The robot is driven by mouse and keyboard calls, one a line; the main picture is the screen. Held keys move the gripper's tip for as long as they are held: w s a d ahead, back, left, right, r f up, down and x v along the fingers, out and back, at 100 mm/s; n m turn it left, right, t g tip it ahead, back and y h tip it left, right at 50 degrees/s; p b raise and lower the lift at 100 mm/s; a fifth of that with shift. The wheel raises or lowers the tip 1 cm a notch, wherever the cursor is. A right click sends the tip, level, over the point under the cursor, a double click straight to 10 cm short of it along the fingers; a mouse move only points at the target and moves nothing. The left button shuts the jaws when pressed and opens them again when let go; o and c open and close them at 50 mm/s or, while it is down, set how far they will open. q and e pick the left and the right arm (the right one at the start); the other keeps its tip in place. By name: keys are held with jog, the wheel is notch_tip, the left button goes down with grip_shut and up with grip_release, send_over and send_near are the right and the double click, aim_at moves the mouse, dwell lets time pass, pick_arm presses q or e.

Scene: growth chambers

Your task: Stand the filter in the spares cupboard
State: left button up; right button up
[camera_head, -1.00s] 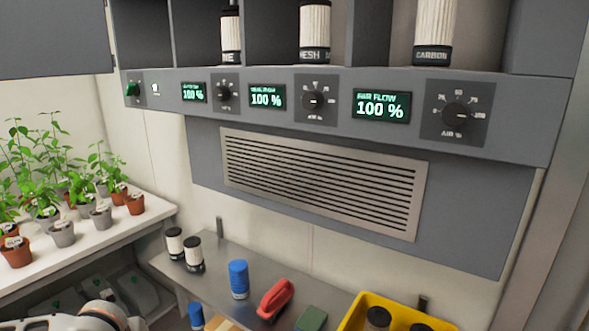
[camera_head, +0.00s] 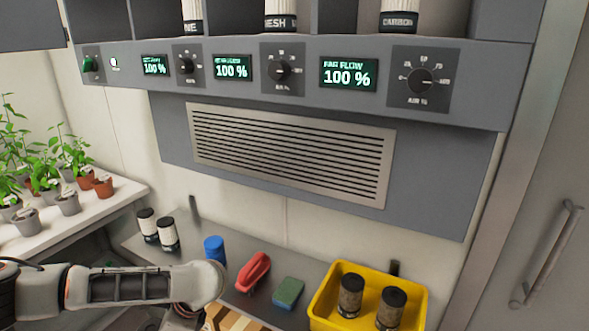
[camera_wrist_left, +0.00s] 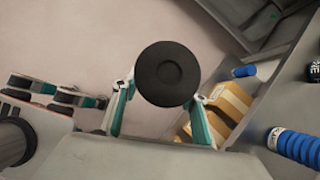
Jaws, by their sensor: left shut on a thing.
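My left arm comes in at the bottom left of the head view, and its gripper is out of sight there. In the left wrist view my left gripper (camera_wrist_left: 160,103) is shut on a filter (camera_wrist_left: 167,73), seen end-on as a round black cap. The filter's body is hidden behind the cap. My right gripper (camera_wrist_left: 78,94) shows at the left of the wrist view, its two teal-padded fingers apart, with nothing seen between them. A pale grey door (camera_head: 545,200) with a bar handle is closed at the right of the head view; no label shows whether it is the spares cupboard.
The steel bench (camera_head: 285,318) holds two black-and-white filters (camera_head: 168,234), a blue ribbed piece (camera_head: 214,249), a red-handled tool (camera_head: 253,272), a green block (camera_head: 287,293) and a yellow crate (camera_head: 322,305) with two brownish filters. Three filters stand in bays above the control panel (camera_head: 300,80).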

pick_arm(q)
jog(key=d+r+n+g+h, duration=0.2)
jog(key=d+r+n, duration=0.3)
jog(key=r+n, duration=0.3)
jog(key=d+r+n+g+h, duration=0.3)
jog(key=d+r+n+h, duration=0.1)
jog(key=r+n, duration=0.4)
jog(key=shift+s+d+g+h, duration=0.15)
jog(key=shift+d+g+h, duration=0.15)
jog(key=shift+d, duration=0.45)
jog(key=shift+f, duration=0.15)
